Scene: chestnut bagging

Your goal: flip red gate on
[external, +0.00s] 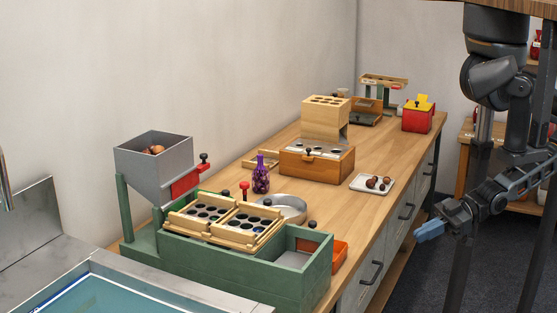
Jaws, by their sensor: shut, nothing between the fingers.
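The red gate (186,183) is a red plate at the lower right side of a grey hopper (150,163). A black knob (203,158) stands up at its right end. Several chestnuts (154,149) show in the hopper's top. My gripper (428,232) is at the right, in front of the counter and well away from the gate. Its blue fingers are shut and empty. The inside of the hopper's outlet is hidden behind the red plate.
A green bin frame (210,262) with wooden hole trays (222,217) stands below the hopper. A purple bottle (261,176), a metal bowl (288,208), a wooden box (317,163) and a white plate with chestnuts (360,187) stand on the counter. Counter space (390,155) toward the back is clear.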

